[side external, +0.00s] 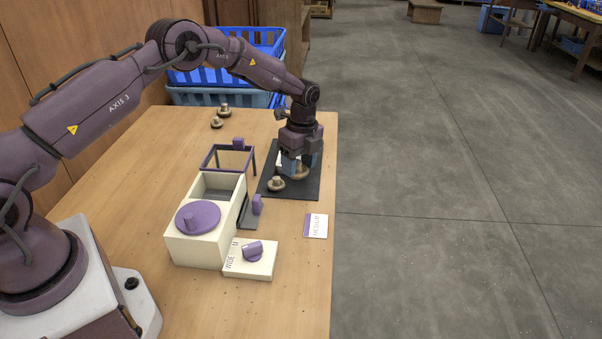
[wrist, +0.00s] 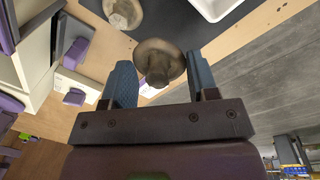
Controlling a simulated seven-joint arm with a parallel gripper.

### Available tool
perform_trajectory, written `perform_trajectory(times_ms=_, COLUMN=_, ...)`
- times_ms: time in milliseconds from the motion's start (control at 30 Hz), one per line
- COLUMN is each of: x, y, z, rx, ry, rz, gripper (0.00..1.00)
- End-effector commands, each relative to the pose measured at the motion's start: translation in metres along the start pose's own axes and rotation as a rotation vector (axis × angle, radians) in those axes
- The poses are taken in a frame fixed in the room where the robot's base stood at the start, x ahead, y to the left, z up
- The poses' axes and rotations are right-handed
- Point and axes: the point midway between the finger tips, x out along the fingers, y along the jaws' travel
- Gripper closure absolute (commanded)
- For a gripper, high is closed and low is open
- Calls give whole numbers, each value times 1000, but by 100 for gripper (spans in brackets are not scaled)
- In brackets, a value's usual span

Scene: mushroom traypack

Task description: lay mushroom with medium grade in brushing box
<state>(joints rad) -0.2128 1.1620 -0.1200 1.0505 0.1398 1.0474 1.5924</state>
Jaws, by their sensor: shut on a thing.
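My gripper (side external: 301,164) points down over the dark mat, its blue fingers shut on a brown-capped mushroom (side external: 298,173). In the wrist view, the held mushroom (wrist: 158,58) sits between both fingertips with its stem toward the camera. A second mushroom (side external: 276,184) lies on the mat, left of and nearer than the gripper. A cream box (side external: 198,250), apparently the brushing box, stands left of the mat, with an open compartment and a round purple knob on top. A card (side external: 316,226) that appears to read MEDIUM lies on the table at right.
A cream block with a purple dial (side external: 250,262) stands in front of the box. An open purple-edged frame (side external: 228,161) stands behind it. Two more mushrooms (side external: 224,110) lie at the back. A white tray (wrist: 212,6) rests on the dark mat (side external: 308,190). Blue crates (side external: 225,78) stand beyond the table.

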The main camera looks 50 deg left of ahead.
Motion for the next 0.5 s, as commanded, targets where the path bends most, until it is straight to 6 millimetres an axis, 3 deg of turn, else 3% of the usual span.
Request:
perform_trajectory(times_ms=300, x=31, y=-12, z=1, rx=0, ry=0, rz=2, gripper=58)
perform_trajectory(times_ms=500, x=36, y=-13, z=1, rx=0, ry=0, rz=-1, gripper=58)
